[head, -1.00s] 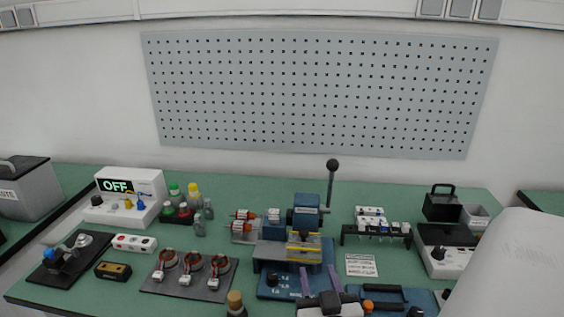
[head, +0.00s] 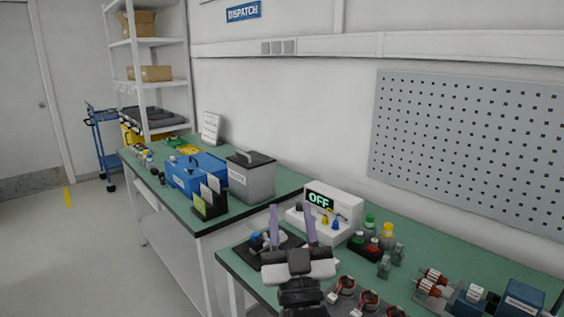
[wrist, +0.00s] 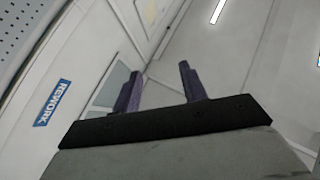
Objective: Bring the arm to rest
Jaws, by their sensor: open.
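My gripper (head: 292,226) shows at the lower middle of the head view, its two purple fingers pointing up and spread apart. Nothing is between them. It appears in front of the near green bench (head: 236,262), by its left end. In the wrist view my gripper (wrist: 163,84) is also open and empty, with wall, a blue REWORK sign (wrist: 52,104) and ceiling lights behind it.
A white tester reading OFF (head: 338,201) and small bottles (head: 388,235) stand just beyond and right of my gripper. Wound stators (head: 366,302) lie to its right. A second bench with a grey bin (head: 251,181) and blue box (head: 187,172) is left. Floor (head: 95,250) is free.

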